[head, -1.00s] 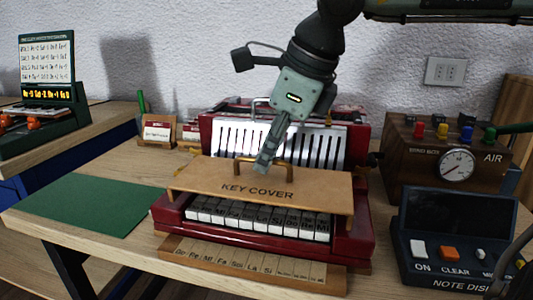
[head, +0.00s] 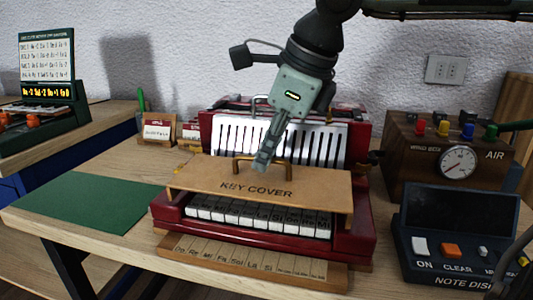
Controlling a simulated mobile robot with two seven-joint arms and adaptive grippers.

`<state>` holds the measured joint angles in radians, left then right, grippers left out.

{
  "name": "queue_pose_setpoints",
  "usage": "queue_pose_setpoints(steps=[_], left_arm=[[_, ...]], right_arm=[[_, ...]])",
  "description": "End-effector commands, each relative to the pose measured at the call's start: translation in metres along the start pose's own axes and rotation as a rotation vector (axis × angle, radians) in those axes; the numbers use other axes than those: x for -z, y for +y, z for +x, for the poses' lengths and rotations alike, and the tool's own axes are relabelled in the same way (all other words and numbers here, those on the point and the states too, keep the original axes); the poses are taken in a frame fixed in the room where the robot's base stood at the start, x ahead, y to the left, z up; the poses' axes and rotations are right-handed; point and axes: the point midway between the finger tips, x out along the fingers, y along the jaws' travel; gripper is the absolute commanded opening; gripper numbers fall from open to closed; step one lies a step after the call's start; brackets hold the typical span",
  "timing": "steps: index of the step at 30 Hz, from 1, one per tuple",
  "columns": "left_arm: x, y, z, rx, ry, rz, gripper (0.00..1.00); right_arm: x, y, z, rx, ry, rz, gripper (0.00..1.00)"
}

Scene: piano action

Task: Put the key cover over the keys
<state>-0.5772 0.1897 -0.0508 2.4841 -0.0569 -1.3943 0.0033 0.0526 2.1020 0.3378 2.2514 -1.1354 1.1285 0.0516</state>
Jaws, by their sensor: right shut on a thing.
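The wooden key cover (head: 205,176), lettered KEY COVER with a brass handle on top, sits above the rear part of the white keys (head: 258,215) of the red piano (head: 350,243). The front part of the keys shows below the cover's front edge. My right gripper (head: 264,162) comes down from above and is shut on the cover's handle. Whether the cover rests on the piano or hangs just above it, I cannot tell. My left gripper is not in view.
A lettered wooden strip (head: 250,262) lies in front of the piano. A green mat (head: 85,202) lies at left. A dark note display box (head: 455,240) and a wooden box with an air gauge (head: 445,155) stand at right. A small card stand (head: 157,130) is behind.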

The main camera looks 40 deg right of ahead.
Motion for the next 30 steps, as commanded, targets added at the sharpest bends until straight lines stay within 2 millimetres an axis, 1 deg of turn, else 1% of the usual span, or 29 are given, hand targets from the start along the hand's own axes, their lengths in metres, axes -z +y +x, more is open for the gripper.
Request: queue_pose_setpoints(steps=[11, 30], left_arm=[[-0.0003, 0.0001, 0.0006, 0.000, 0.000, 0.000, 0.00], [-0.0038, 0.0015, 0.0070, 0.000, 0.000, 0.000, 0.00]], right_arm=[[-0.0008, -0.0002, -0.0003, 0.000, -0.002, 0.000, 0.00], [0.0019, 0.0012, 0.0062, 0.000, -0.002, 0.001, 0.00]])
